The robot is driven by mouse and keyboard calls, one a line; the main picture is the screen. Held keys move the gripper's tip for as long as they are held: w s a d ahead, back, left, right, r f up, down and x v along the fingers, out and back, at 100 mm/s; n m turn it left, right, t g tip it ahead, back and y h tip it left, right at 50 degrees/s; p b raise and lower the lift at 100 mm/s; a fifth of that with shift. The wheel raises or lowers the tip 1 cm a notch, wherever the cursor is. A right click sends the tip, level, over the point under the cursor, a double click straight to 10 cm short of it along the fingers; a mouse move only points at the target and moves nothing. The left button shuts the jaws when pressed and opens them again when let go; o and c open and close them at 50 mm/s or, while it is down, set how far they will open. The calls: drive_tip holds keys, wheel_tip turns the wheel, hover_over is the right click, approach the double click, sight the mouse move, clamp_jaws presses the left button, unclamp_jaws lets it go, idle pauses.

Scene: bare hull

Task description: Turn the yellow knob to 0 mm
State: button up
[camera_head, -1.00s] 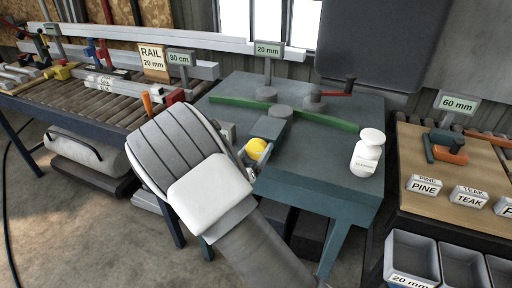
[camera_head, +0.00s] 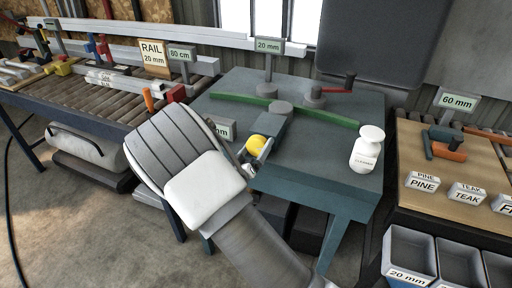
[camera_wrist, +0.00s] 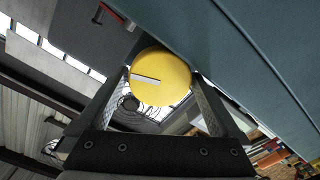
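The yellow knob (camera_head: 256,146) is on the front side of the blue-grey bench (camera_head: 330,190). In the wrist view the knob (camera_wrist: 160,78) is a round yellow disc with a white bar mark running from near its centre towards its left edge. My gripper (camera_wrist: 160,82) has one finger on each side of the knob, and the fingertips appear to press its rim. In the head view my gripper (camera_head: 253,153) is mostly hidden behind my wrist. A small display (camera_head: 221,128) beside the knob reads "mm"; its number is hidden by my arm.
A white cleaner bottle (camera_head: 367,150) stands at the bench's right. A roller table (camera_head: 90,110) is left; a wooden table (camera_head: 440,165) and grey bins (camera_head: 408,252) are right.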

drive_tip(key=shift+s+a, duration=0.1)
drive_tip(key=v, duration=1.7)
drive_tip(key=shift+p, duration=0.35)
